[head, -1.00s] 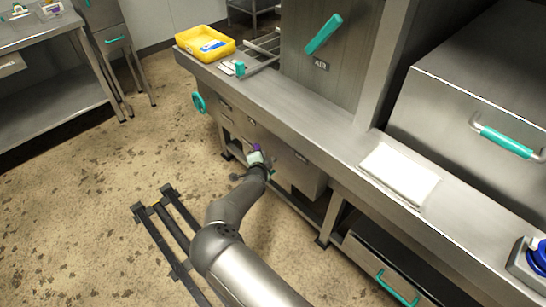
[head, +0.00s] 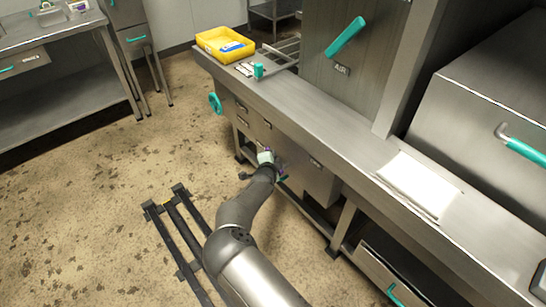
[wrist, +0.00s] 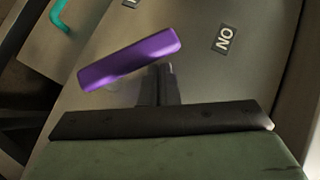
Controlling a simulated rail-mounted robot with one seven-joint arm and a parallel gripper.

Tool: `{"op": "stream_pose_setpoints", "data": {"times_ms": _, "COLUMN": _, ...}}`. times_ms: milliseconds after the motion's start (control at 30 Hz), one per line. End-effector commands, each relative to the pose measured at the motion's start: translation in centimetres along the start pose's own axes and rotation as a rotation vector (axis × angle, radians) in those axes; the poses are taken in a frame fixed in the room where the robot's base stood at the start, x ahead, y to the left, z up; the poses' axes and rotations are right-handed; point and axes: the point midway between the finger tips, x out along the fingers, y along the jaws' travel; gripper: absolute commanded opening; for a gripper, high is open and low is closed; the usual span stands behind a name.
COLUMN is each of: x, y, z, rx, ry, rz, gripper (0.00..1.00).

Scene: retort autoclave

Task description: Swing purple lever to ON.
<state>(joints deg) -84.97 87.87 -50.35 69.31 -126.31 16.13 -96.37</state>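The purple lever (wrist: 130,58) crosses the wrist view at a slant, its right end higher and pointing towards the ON label (wrist: 224,38), which reads upside down. The lever is short of that label. My gripper (wrist: 161,72) has its two dark fingers close together, with their tips right at the lever's near edge. The lever is not between them. Whether they touch it is hard to tell. In the head view my gripper (head: 266,158) is at the front of the steel cabinet below the counter, and the lever is mostly hidden there.
The steel counter (head: 330,130) runs above my gripper, with a yellow bin (head: 213,42) at its far end and a white sheet (head: 418,186) on top. A dark floor frame (head: 180,235) lies left of my arm. Open floor is to the left.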

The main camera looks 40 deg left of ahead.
Motion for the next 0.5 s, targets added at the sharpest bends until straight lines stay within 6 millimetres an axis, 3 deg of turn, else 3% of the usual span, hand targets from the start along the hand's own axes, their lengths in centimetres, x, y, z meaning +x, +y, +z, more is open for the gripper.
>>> {"op": "stream_pose_setpoints", "data": {"times_ms": 267, "x": -0.2, "y": -0.6, "z": 0.0, "rx": 0.001, "ry": -0.004, "rz": -0.006, "gripper": 0.0}}
{"op": "stream_pose_setpoints", "data": {"times_ms": 500, "x": -1.6, "y": -2.1, "z": -1.9, "rx": 0.002, "ry": 0.002, "rz": -0.002, "gripper": 0.0}}
